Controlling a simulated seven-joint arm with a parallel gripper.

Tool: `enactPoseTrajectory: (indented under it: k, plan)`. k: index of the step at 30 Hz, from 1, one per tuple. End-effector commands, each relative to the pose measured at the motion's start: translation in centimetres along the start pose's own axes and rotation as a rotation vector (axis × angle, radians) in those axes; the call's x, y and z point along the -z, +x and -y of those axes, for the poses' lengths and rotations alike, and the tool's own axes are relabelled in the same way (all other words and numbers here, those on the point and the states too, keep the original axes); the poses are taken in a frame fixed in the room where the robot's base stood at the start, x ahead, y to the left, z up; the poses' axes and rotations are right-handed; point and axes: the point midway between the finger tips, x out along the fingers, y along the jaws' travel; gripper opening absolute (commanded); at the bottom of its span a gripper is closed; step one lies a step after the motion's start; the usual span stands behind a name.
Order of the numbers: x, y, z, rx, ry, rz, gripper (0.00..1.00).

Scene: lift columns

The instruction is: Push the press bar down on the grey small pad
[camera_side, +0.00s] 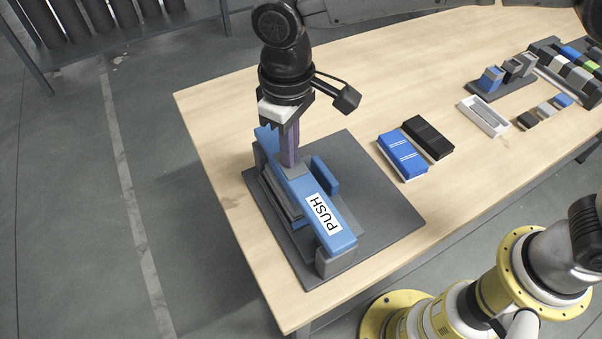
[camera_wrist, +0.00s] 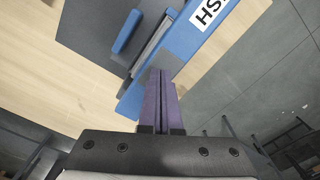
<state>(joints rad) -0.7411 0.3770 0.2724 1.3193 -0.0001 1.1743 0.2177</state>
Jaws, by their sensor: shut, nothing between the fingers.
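The blue press bar (camera_side: 310,205) with a white PUSH label lies across the top of a press fixture on a dark grey base plate (camera_side: 385,220). A grey small pad (camera_side: 294,170) sits on the bar near its far end. My gripper (camera_side: 291,162) points down with its purple fingers together and empty. The fingertips are at the pad and appear to touch it, though the exact contact is hard to tell. In the wrist view, the closed fingers (camera_wrist: 160,85) reach over the grey pad, and the blue bar (camera_wrist: 205,30) runs up to the right.
A short blue upright block (camera_side: 325,176) stands beside the bar. A blue case (camera_side: 402,155) and a black case (camera_side: 428,138) lie right of the base plate. A white tray (camera_side: 484,117) and several small blocks are farther right. The table's left edge is close to the fixture.

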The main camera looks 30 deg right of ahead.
Motion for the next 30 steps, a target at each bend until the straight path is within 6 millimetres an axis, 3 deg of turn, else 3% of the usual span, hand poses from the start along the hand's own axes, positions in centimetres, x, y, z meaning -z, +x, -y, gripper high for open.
enactPoseTrajectory:
  k: [30]
  plan:
    - [0.1,-8.0,0.0,0.001,0.0,-0.003,0.0]
